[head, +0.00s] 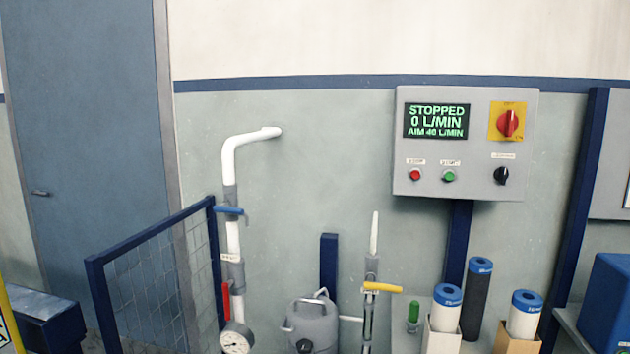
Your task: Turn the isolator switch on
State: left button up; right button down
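The isolator switch (508,123) is a red rotary knob on a yellow square plate. It sits at the upper right of a grey control panel (430,187) on the wall. The knob's grip looks roughly upright, slightly tilted. The panel's display (436,121) reads "STOPPED 0 L/MIN AIM 40 L/MIN" in green. Below are a red button (415,174), a green button (449,176) and a black rotary selector (501,175). Neither of my grippers shows in the head view.
A white pipe (233,240) with a blue-handled valve (229,210) and a gauge (237,338) stands left of the panel. A yellow-handled valve (382,287), a grey pump (312,322) and blue-capped cylinders (447,312) stand below. A mesh barrier (150,290) is at left.

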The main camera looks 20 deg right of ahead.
aim_at(507, 123)
jog(key=z, duration=1.65)
jog(key=i+l, duration=0.1)
jog(key=l, duration=0.2)
jog(key=i+l, duration=0.15)
jog(key=l, duration=0.2)
jog(key=i+l+u, duration=0.1)
jog(key=l, duration=0.2)
jog(key=i+l, duration=0.1)
jog(key=l, duration=0.2)
